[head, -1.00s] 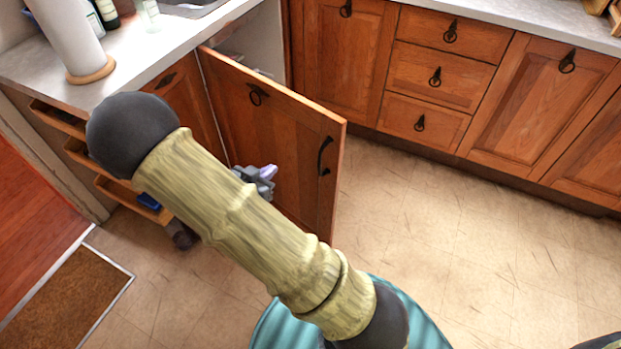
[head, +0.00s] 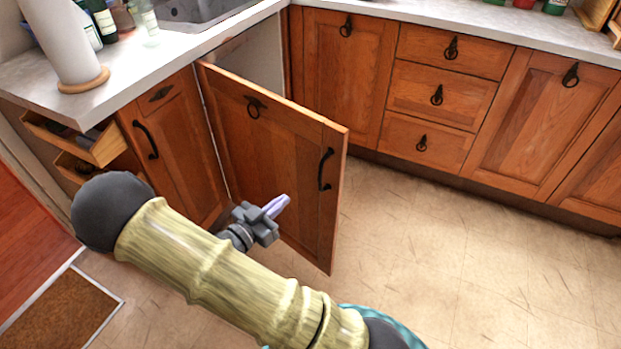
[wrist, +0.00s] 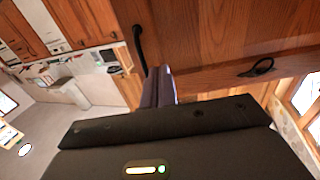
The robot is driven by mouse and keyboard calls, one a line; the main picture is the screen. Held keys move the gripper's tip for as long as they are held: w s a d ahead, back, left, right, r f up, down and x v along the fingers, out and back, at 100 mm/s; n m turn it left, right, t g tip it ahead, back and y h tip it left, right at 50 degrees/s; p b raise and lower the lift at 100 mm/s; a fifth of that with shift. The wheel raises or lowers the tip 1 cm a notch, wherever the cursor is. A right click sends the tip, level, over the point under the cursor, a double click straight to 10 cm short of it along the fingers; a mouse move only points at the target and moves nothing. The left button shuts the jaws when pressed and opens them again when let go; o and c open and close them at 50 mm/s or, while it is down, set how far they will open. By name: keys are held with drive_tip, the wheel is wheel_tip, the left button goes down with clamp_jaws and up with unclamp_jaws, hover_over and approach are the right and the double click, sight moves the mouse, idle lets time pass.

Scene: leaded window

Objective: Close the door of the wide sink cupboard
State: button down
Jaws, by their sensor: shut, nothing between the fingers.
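The wooden door of the wide sink cupboard (head: 285,150) stands open in the head view, swung out into the room from its hinge side at the left. It has a dark bar handle (head: 325,169) near its free edge and a ring pull (head: 254,106) near its top. My gripper (head: 284,202) is shut and empty in front of the door's outer face, low and left of the bar handle. In the wrist view the closed fingers (wrist: 158,85) point at the wood, close beside the bar handle (wrist: 139,45). I cannot tell whether they touch the door.
The grey sink (head: 190,8) is set in the counter above the open cupboard. Drawers (head: 100,145) stick out at the left end. A paper towel roll (head: 65,45) and bottles stand on the counter. The tiled floor (head: 450,250) at right is clear.

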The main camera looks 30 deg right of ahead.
sight(311, 177)
drive_tip(key=b+x, duration=0.2)
drive_tip(key=x, duration=1)
